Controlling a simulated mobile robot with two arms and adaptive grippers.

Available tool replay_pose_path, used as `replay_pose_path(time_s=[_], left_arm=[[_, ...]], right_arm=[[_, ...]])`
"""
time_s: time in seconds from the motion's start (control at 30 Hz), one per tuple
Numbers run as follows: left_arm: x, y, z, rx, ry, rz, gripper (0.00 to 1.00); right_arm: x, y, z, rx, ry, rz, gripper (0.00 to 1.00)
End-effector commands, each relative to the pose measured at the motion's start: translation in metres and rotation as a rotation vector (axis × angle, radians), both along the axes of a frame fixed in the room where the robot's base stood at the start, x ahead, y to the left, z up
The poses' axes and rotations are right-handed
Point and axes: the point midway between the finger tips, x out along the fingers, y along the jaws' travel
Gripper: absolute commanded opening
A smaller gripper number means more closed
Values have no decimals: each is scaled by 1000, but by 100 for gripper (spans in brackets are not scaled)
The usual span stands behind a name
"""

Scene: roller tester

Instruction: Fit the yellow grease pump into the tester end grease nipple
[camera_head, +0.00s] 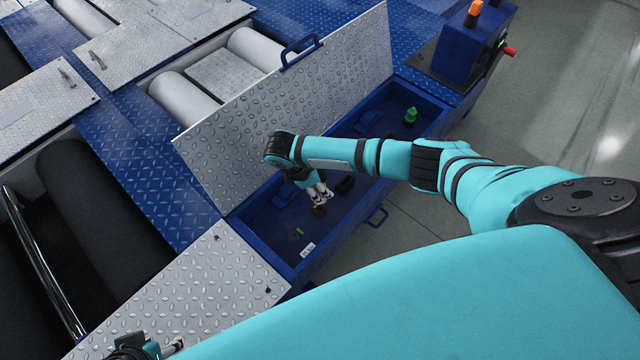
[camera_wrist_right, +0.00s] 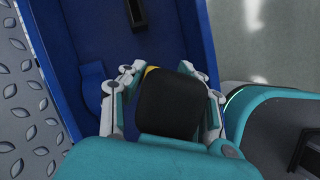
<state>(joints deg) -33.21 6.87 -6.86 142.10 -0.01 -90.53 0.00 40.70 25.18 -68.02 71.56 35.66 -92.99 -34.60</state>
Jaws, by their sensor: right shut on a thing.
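My right gripper (camera_head: 320,194) reaches down into the open blue compartment of the tester. In the right wrist view its fingers (camera_wrist_right: 165,98) are shut on a black block-like thing with a small yellow part (camera_wrist_right: 151,70) at its upper left edge. This appears to be the yellow grease pump (camera_wrist_right: 168,104); most of its yellow is hidden. In the head view a small yellowish spot (camera_head: 319,210) shows just below the fingertips. I cannot make out the grease nipple. My left gripper (camera_head: 150,348) is only partly in view at the bottom left edge, its fingers unclear.
The blue compartment's wall (camera_head: 345,238) surrounds the right gripper, and its raised tread-plate lid (camera_head: 235,128) stands behind. A green thing (camera_head: 410,116) stands at the compartment's far right; a small dark green one (camera_head: 297,234) lies at its near end. A blue control box (camera_head: 470,45) stands beyond.

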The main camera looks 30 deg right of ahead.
Motion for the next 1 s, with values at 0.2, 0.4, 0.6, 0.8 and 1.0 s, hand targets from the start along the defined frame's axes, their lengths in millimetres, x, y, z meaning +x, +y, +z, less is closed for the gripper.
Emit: replay_pose_path(time_s=[0.2, 0.4, 0.6, 0.8, 1.0], left_arm=[[0, 0, -2, 0, 0, 0, 40], [0, 0, -5, 0, 0, 0, 40], [0, 0, -8, 0, 1, 0, 40], [0, 0, -10, 0, 1, 0, 40], [2, -1, -13, -3, -11, -1, 40]], right_arm=[[0, 0, -3, 0, 0, 0, 0], [0, 0, -9, 0, 1, -1, 0], [0, 0, -15, 0, 0, 0, 0], [0, 0, -21, 0, -1, -1, 0], [0, 0, -27, 0, -1, -1, 0]])
